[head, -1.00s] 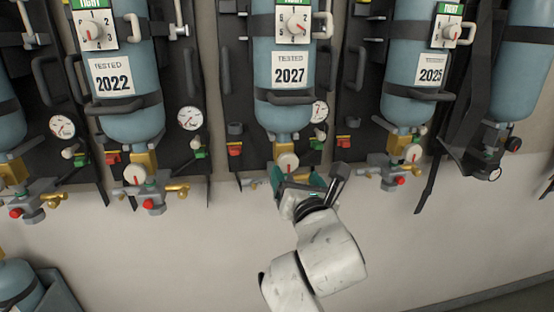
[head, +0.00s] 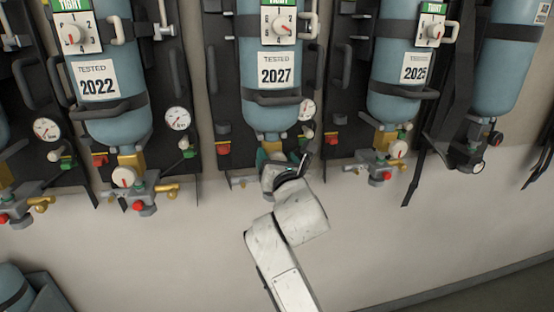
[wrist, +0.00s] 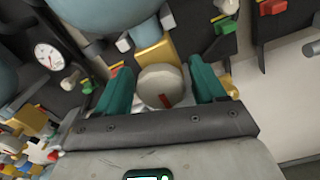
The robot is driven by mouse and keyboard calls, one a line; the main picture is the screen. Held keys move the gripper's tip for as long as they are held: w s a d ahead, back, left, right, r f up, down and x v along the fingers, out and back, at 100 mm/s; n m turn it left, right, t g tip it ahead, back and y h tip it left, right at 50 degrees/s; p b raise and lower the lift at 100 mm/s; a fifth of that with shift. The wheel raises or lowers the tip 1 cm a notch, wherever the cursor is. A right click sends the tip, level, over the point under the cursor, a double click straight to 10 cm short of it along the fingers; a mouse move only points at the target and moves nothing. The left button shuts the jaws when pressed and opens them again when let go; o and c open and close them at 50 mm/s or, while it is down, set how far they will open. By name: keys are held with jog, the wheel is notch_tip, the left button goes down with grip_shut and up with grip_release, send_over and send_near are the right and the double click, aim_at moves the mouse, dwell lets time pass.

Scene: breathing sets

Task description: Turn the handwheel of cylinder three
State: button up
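The cylinder marked 2027 (head: 270,110) stands at the centre of the head view, with a brass valve below it. Its pale round handwheel with a red mark (wrist: 160,86) shows in the wrist view, in front of the brass valve block (wrist: 157,56). In the head view my gripper mostly hides this handwheel. My gripper (wrist: 161,87) has its two green fingers on either side of the handwheel, with slim gaps beside it. It looks open; contact is not clear.
The cylinder marked 2022 (head: 118,115) stands left, the one marked 2025 (head: 398,92) right, each with its own valve and handwheel. A pressure gauge (wrist: 47,56) sits left of my gripper. Wall below the valves is clear.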

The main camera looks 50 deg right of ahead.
jog(key=c, duration=0.8)
